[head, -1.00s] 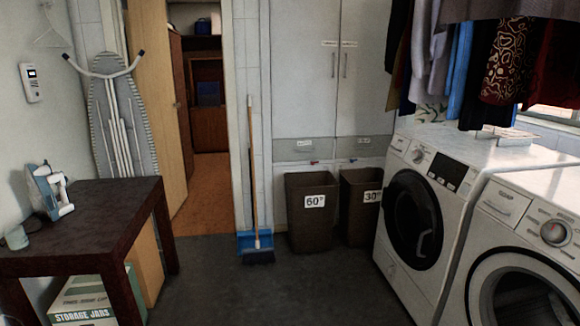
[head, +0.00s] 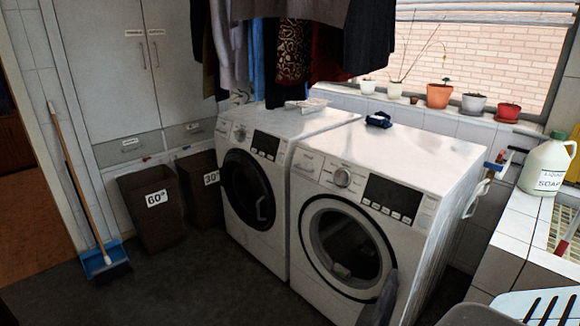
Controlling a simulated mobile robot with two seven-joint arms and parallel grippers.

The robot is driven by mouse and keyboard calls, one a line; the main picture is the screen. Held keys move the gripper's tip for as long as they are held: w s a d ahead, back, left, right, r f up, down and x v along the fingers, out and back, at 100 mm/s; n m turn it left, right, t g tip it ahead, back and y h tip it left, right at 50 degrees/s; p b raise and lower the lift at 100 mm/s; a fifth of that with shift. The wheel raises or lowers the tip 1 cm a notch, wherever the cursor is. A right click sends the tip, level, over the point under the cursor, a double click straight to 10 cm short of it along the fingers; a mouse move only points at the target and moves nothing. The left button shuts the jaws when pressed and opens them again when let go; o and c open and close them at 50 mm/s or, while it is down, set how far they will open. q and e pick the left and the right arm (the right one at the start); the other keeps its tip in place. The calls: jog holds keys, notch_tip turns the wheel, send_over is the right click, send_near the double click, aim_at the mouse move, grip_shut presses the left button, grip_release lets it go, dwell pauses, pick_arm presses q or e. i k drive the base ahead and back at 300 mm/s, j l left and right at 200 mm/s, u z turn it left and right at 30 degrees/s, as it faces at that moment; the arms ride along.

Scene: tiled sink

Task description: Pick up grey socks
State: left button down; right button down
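I cannot pick out grey socks for certain in the head view. A small pale grey-white bundle (head: 306,104), perhaps folded fabric, lies on top of the left washing machine (head: 285,122). A dark blue bundle (head: 379,120) lies on top of the right washing machine (head: 425,150). A grey cloth-like shape (head: 382,300) stands out at the lower front of the right machine; I cannot tell what it is.
Two brown bins (head: 152,208) (head: 200,187) stand left of the machines, with a broom (head: 78,185) and blue dustpan (head: 105,262) by the wall. Clothes (head: 290,45) hang overhead. A soap jug (head: 547,165) stands on the tiled ledge at right. Dark floor (head: 190,285) is clear at lower left.

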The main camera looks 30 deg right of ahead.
aim_at(343, 273)
jog(key=l+z, duration=0.15)
jog(key=z, duration=0.25)
jog(key=l+z, duration=0.15)
jog(key=z, duration=0.3)
jog(key=l+z, duration=0.15)
jog(key=z, duration=0.25)
jog(key=l+z, duration=0.1)
jog(key=z, duration=0.35)
